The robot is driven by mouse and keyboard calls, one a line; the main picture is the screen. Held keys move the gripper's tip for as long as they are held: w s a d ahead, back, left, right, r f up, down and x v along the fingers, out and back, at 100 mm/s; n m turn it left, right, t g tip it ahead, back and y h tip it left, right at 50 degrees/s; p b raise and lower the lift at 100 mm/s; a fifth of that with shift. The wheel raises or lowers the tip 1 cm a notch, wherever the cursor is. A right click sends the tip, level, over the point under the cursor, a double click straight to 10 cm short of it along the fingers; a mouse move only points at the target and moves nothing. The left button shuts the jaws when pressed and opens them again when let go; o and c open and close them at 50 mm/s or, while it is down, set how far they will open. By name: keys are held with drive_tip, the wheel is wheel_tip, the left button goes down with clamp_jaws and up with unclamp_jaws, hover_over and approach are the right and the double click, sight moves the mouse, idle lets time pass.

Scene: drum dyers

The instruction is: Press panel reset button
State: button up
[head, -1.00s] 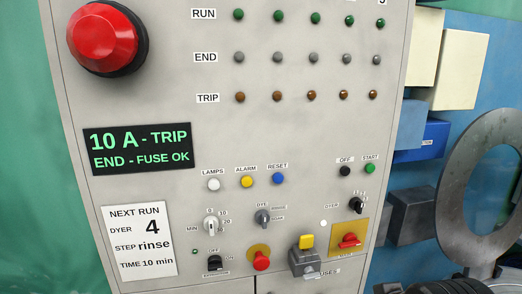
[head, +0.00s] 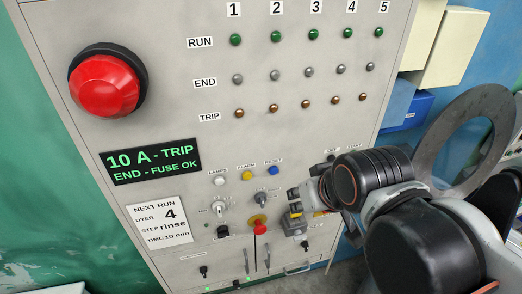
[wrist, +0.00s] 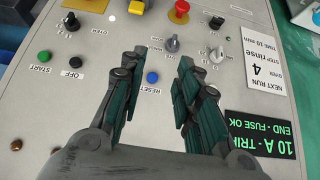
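The blue reset button (head: 273,170) sits on the grey control panel (head: 190,75), under its RESET label, right of the yellow alarm button (head: 247,175). In the wrist view, where the panel appears upside down, the blue button (wrist: 152,77) shows between the two fingers. My gripper (wrist: 158,65) is open there, with a clear gap between the dark green finger pads and nothing held. In the head view my gripper (head: 294,204) is in front of the panel, below and right of the blue button. The head view does not show whether it touches the panel.
A large red mushroom button (head: 106,82) is at the panel's upper left. A red knob (head: 260,228) and a yellow-topped switch (wrist: 136,7) are near my gripper. The black OFF button (wrist: 77,62) and green START button (wrist: 44,56) are left in the wrist view.

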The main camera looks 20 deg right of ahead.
drive_tip(key=shift+w+a+r, duration=0.1)
drive_tip(key=shift+a+r, duration=0.1)
drive_tip(key=shift+r, duration=0.3)
clamp_jaws()
idle(0.9)
